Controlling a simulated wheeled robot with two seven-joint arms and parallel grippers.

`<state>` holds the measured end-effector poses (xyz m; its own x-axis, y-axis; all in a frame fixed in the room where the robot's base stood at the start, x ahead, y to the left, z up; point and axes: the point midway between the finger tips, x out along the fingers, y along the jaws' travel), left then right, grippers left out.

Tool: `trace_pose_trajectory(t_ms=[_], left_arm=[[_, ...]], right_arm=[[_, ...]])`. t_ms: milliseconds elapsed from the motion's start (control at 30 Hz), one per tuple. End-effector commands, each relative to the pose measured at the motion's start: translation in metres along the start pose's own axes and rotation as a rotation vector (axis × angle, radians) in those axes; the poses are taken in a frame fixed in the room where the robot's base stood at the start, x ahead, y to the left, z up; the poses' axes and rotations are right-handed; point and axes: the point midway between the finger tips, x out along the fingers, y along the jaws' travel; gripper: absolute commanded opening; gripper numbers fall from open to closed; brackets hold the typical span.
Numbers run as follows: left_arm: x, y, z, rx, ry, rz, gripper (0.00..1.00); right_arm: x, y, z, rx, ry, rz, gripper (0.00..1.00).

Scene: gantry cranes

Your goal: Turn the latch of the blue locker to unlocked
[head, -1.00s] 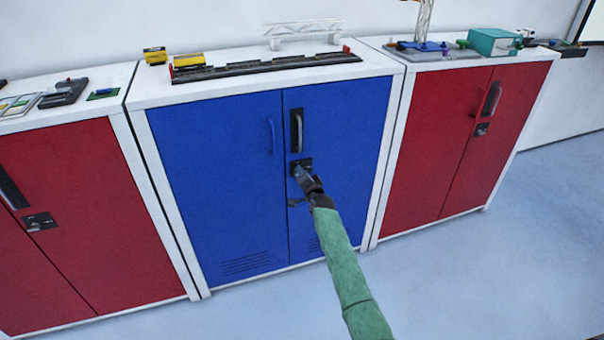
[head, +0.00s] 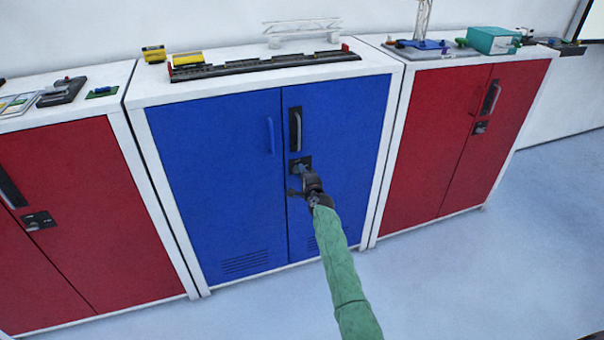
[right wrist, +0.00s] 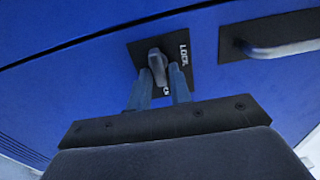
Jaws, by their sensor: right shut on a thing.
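The blue locker (head: 220,180) stands in the middle of the head view with both doors shut. Its latch is a grey knob (right wrist: 157,62) on a black plate (right wrist: 183,45) marked LOCK, seen in the right wrist view. A second label on the plate is mostly hidden by my fingers. My right gripper (right wrist: 160,80) is shut on the latch knob, with one finger on each side of it. In the head view my right gripper (head: 301,171) reaches the plate below the black door handle (head: 295,130). My left gripper is not in view.
Red lockers stand to the left (head: 80,220) and right (head: 450,140) of the blue one. A model track (head: 265,64) with yellow blocks lies on the blue locker's top. The floor (head: 480,270) in front at the right is clear.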

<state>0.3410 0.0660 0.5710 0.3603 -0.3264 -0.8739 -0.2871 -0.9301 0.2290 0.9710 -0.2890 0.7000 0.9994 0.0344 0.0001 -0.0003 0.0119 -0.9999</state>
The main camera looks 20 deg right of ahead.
Motion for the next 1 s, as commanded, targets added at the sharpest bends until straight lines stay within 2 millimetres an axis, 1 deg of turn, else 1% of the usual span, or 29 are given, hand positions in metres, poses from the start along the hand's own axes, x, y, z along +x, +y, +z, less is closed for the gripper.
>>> trace_pose_trajectory(t_ms=[367,400,433,467,767,867,1000], left_arm=[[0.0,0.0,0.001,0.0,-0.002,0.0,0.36],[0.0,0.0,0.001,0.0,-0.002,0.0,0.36],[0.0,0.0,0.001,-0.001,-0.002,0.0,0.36],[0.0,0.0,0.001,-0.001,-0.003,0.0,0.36],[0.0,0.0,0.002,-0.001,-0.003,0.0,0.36],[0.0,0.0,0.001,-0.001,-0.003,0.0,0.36],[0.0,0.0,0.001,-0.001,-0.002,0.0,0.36]], right_arm=[[0.0,0.001,-0.001,0.004,0.001,0.001,0.0],[0.0,0.001,-0.001,0.003,0.001,0.001,0.24],[0.0,0.001,-0.001,0.003,0.001,0.001,0.3],[0.0,0.001,-0.001,0.003,0.001,0.001,0.33],[-0.002,0.001,0.0,0.003,0.0,0.0,0.33],[-0.007,0.001,0.0,0.003,0.0,0.0,0.33],[-0.025,0.002,0.0,0.004,0.001,0.001,0.33]])
